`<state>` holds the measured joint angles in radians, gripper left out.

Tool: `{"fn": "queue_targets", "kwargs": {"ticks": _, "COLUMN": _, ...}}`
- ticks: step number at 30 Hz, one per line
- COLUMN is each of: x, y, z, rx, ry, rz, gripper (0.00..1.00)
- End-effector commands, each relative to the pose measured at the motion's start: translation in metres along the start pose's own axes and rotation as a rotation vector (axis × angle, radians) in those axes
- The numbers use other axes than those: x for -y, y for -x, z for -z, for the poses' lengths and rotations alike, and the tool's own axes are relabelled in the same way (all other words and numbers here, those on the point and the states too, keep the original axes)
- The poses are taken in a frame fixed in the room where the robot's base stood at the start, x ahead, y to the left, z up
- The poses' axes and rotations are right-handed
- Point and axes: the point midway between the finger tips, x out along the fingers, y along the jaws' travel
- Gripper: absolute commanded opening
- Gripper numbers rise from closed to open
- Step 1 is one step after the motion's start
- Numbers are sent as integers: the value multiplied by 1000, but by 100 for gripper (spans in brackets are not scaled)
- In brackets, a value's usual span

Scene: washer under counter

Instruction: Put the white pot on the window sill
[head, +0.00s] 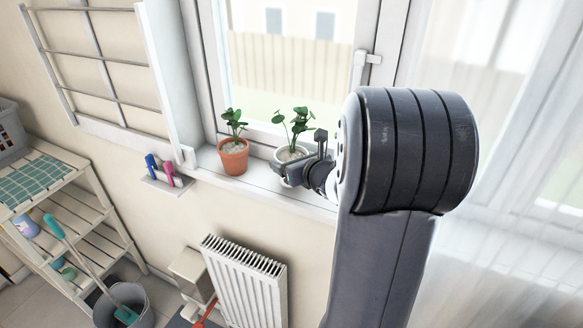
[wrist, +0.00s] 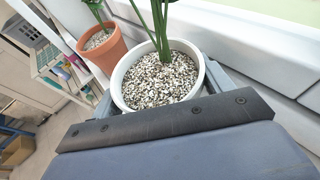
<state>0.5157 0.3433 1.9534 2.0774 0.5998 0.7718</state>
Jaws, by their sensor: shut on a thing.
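The white pot (wrist: 204,84), filled with speckled gravel and holding a green plant, is between the fingers of my gripper (head: 302,166). In the head view the white pot (head: 284,155) is at the window sill (head: 262,180), to the right of a terracotta pot, and partly hidden by my gripper. My gripper is shut on the white pot, and its grey fingers show on both sides of the pot in the wrist view. The pot looks upright. I cannot tell whether its base touches the sill, as the base is hidden.
A terracotta pot (head: 233,158) with a plant stands on the sill just left. The window handle (head: 362,68) is above right. A white radiator (head: 246,282) is below the sill. A small shelf with colored pegs (head: 162,172) and a wall rack (head: 98,62) are at left.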

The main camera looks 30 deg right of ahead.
Motion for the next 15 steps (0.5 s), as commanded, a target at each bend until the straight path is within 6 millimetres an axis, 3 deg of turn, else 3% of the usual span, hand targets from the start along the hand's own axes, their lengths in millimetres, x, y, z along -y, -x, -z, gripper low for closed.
{"fn": "queue_targets", "kwargs": {"ticks": 4, "x": 0, "y": -6, "z": 15, "rx": 0, "ry": -1, "rz": 0, "gripper": 42}}
{"fn": "queue_targets", "kwargs": {"ticks": 15, "x": 0, "y": -7, "z": 18, "rx": 2, "ry": 1, "rz": 0, "gripper": 42}}
